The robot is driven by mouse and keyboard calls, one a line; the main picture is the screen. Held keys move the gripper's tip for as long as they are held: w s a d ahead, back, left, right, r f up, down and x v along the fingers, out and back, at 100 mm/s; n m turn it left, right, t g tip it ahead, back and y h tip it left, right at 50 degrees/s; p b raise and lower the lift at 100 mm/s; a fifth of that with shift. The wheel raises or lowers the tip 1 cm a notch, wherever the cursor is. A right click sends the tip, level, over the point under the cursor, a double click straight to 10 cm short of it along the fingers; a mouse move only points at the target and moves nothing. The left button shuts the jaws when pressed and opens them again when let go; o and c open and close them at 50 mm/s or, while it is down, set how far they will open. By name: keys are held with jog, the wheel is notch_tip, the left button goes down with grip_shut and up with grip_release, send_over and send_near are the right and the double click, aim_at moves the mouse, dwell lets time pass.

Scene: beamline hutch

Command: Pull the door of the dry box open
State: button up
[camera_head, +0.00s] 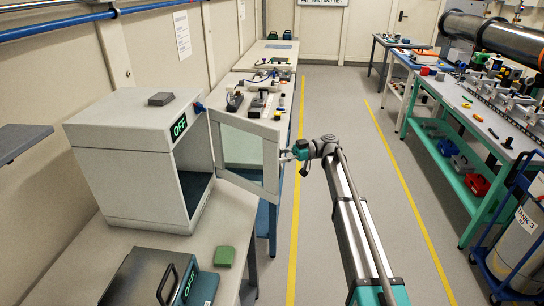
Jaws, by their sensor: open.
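The dry box (120,170) is a pale grey cabinet with a lit "OFF" display, standing on the bench at the left. Its door (271,165), a light frame around a clear pane, stands swung out from the box to the right. The front opening shows a dark interior, and I cannot make out anything inside. My gripper (287,156) is at the door's outer edge, with its jaws open. It is too small here to tell whether the fingers touch the door or its handle.
A small dark block (160,99) lies on top of the box. A green block (224,256) and a dark device with a handle (155,280) are on the near bench. Benches with equipment stand behind and along the right. The grey floor aisle (335,110) between yellow lines is clear.

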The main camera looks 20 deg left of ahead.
jog(key=shift+w, duration=0.1)
jog(key=v, duration=0.7)
jog(key=shift+d, duration=0.2)
jog(key=shift+w, duration=0.1)
jog(key=shift+c, duration=0.3)
